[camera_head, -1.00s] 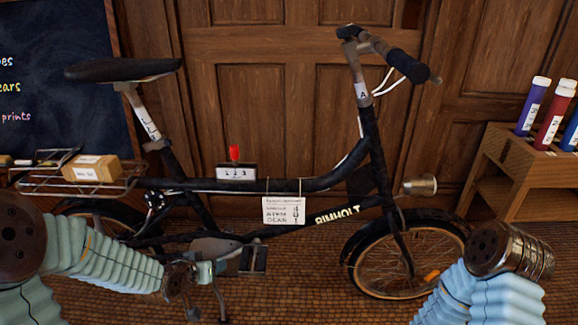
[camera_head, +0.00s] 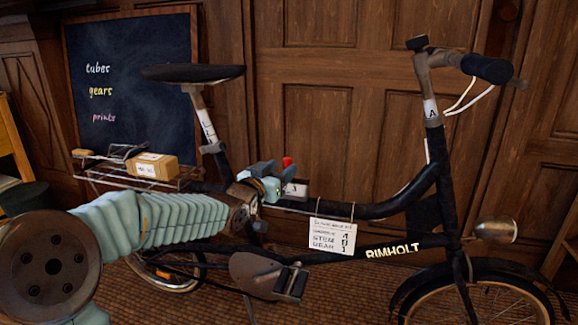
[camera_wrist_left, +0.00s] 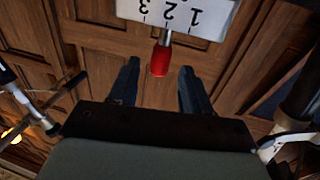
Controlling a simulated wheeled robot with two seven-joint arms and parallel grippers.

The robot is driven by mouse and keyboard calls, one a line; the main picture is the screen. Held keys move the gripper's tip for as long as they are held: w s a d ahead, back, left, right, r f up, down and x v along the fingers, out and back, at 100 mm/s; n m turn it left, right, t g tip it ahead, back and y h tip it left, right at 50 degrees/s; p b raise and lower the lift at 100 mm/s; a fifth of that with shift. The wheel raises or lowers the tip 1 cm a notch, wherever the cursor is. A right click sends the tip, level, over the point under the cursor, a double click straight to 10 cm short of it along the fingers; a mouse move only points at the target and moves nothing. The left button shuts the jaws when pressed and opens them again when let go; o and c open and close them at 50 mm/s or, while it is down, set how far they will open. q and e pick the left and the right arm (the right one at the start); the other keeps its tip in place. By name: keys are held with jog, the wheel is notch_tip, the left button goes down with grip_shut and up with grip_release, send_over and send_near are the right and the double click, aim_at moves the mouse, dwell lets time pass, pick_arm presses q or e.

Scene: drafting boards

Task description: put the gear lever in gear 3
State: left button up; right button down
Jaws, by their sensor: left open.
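The gear lever (camera_head: 287,162) has a red knob and stands up from a small shifter box (camera_head: 297,188) on the bicycle's top tube. In the left wrist view the lever (camera_wrist_left: 160,58) is upside down below the white plate (camera_wrist_left: 180,15) marked 1, 2, 3, and its stem lines up about with the 2. My left gripper (camera_head: 268,178) is beside the box, partly covering it. In the wrist view its two fingers (camera_wrist_left: 159,85) are apart, with the knob just beyond their tips, in line with the gap and not held. My right gripper is out of view.
The dark bicycle (camera_head: 445,190) stands before a wooden door. A white tag (camera_head: 330,234) hangs from its top tube, and a cardboard box (camera_head: 151,167) sits on the rear rack. A chalkboard (camera_head: 130,80) leans behind. The saddle (camera_head: 193,73) is above my left arm.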

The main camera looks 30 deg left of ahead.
aim_at(285, 166)
pick_arm(q)
jog(key=w, duration=0.4)
jog(key=shift+w+a, duration=0.1)
jog(key=shift+w, duration=0.05)
grip_shut()
